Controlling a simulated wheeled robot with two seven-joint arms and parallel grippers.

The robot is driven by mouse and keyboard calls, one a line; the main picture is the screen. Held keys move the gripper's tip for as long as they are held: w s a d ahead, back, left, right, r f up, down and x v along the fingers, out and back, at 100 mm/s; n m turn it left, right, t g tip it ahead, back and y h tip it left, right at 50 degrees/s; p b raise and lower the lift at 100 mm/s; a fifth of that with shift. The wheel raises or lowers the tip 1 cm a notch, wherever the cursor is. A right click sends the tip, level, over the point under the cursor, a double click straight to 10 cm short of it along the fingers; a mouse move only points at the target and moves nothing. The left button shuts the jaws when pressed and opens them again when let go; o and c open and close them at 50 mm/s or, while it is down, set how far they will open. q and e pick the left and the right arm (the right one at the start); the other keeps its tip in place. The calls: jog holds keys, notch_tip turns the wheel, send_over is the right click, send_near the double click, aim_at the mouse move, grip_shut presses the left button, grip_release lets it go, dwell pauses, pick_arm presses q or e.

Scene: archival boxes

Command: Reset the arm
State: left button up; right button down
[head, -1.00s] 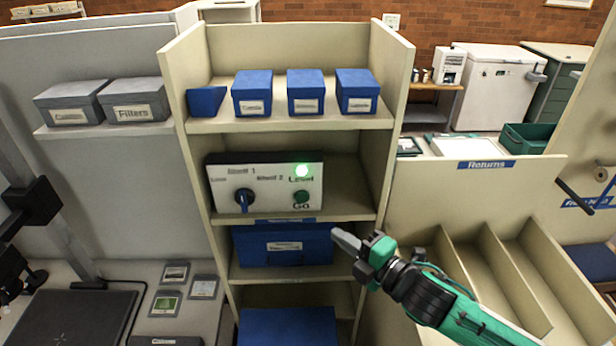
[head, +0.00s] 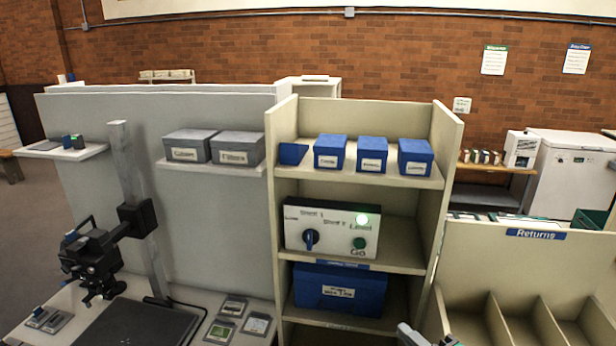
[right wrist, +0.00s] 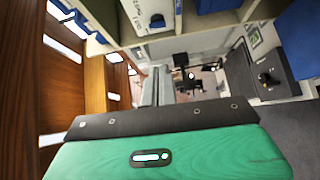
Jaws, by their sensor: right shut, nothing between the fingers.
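My right gripper (head: 412,335) shows only as a small grey tip at the bottom edge of the head view, just right of the shelf unit's lower part. It is shut and empty, apart from the large blue box (head: 339,289) on the shelf. My left gripper does not show in the head view.
The beige shelf unit (head: 448,150) holds a control panel (head: 331,228) with a blue knob and a lit green lamp. Small blue boxes (head: 372,154) stand above. A camera stand (head: 133,190) is at left, Returns bins (head: 535,235) at right.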

jog(key=s+d+f+m+g+h, duration=0.25)
jog(key=s+f+m+h, duration=0.2)
jog(key=f+m, duration=0.25)
jog(key=s+d+f+m+g+h, duration=0.1)
jog(key=s+f+m+g+h, duration=0.2)
jog(key=s+f+m, duration=0.35)
jog(key=s+f+m+g+h, duration=0.1)
jog(key=s+f+m+g, duration=0.6)
jog(key=s, duration=0.4)
notch_tip(320, 180, down, 33)
jog(key=s, duration=0.2)
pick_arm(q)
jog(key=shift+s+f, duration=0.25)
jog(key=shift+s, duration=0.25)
pick_arm(e)
jog(key=s+d+f+g, duration=0.1)
jog(key=s+d+f, duration=0.1)
jog(key=s+f, duration=0.7)
jog(key=s+d+f+g, duration=0.1)
jog(key=s+d+f, duration=0.1)
jog(key=s+f, duration=0.7)
jog(key=shift+s+m, duration=0.35)
jog(key=shift+s, duration=0.05)
